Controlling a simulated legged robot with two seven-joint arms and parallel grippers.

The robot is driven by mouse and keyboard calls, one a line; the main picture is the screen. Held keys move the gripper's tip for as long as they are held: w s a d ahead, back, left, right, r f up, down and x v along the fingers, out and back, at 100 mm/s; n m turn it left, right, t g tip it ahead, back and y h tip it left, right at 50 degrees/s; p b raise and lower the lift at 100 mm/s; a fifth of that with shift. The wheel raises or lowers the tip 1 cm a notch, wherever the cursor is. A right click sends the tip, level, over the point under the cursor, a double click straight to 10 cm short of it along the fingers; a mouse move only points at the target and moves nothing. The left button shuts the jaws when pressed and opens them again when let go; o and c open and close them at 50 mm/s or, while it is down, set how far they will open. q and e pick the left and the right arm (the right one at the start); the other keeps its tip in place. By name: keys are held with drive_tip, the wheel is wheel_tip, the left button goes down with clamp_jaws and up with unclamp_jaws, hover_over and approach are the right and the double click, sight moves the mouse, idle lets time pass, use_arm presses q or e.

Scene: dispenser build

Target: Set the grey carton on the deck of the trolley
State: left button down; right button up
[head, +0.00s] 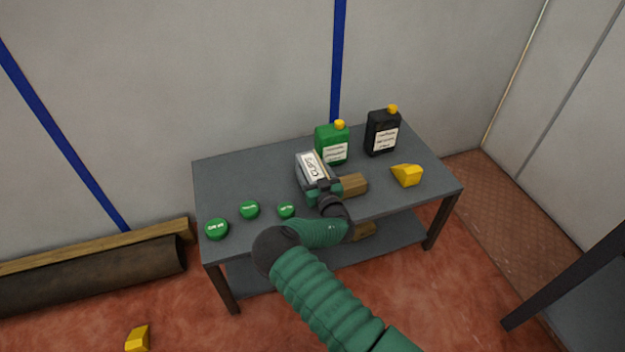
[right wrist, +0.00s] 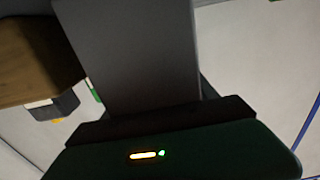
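The grey carton (head: 303,160) has a white label reading CUPS and is over the middle of the grey table. My right gripper (head: 318,186) is at its near side. In the right wrist view the carton (right wrist: 130,55) rises from between the fingers, and the gripper looks shut on it. I cannot tell whether the carton's base touches the table. No trolley shows clearly. A dark-framed piece with a grey surface (head: 590,310) is cut off at the lower right, and I cannot tell whether it is the trolley. My left gripper is not in view.
On the table (head: 235,180) stand a green jug (head: 330,150), a black jug (head: 379,140), a brown block (head: 354,186), a yellow piece (head: 408,175) and three green lids (head: 249,210). A dark roll (head: 90,275) lies by the wall. Red floor (head: 480,300) is clear right of the table.

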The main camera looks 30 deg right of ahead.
drive_tip(key=shift+f, duration=0.1)
clamp_jaws()
idle(0.3)
